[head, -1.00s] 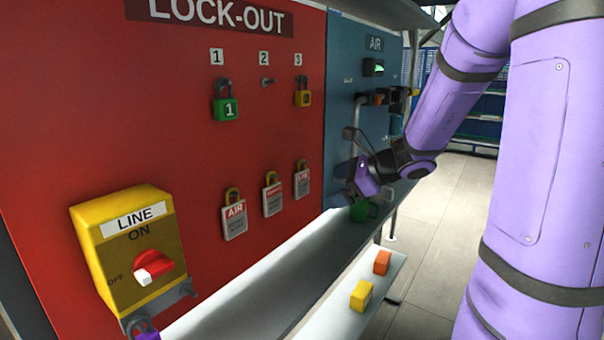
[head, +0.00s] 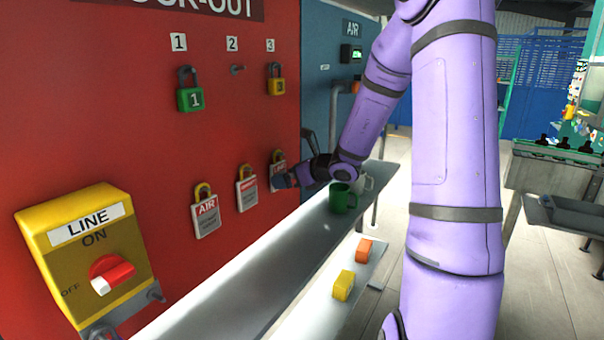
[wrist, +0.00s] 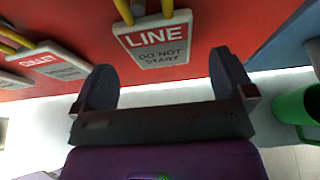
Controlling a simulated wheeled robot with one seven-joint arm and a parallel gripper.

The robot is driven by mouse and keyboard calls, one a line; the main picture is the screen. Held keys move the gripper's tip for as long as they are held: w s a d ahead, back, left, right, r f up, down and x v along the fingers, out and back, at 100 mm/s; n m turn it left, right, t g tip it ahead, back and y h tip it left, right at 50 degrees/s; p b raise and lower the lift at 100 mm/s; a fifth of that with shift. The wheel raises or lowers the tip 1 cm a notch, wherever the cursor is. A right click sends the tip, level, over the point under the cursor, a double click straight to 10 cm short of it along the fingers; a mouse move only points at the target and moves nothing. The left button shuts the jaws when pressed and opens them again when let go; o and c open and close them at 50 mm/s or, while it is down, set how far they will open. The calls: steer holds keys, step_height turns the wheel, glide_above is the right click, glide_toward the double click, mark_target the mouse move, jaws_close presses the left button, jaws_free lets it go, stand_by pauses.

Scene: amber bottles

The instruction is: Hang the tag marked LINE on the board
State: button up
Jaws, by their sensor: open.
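The tag marked LINE (wrist: 154,48) is white with a red header and a yellow loop. It hangs on the red board (head: 150,150) as the rightmost of three tags in the lower row. In the head view, the tag (head: 277,167) is partly covered by my gripper (head: 284,179). In the wrist view, my gripper (wrist: 163,75) is open, with one dark finger on each side below the tag. The tag's lower edge lies just ahead of the gap between the fingertips. I see no finger gripping it.
Other tags, AIR (head: 206,217) and CULLET (head: 246,188), hang to the left. Above are a green padlock (head: 190,98), a bare peg (head: 238,69) and a yellow padlock (head: 276,84). A green mug (head: 343,198) stands on the ledge (head: 235,290) near my wrist. A LINE switch box (head: 85,250) is lower left.

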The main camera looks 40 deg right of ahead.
steer(key=shift+x, duration=1.2)
steer(key=c, duration=1)
steer(key=shift+r, duration=0.55)
steer(key=shift+s, duration=0.1)
steer(key=shift+s+d, duration=0.4)
steer(key=shift+s, duration=0.7)
steer(key=shift+s+d, duration=0.4)
steer(key=shift+s, duration=0.65)
steer(key=shift+s+d, duration=0.4)
steer(key=shift+s, duration=0.7)
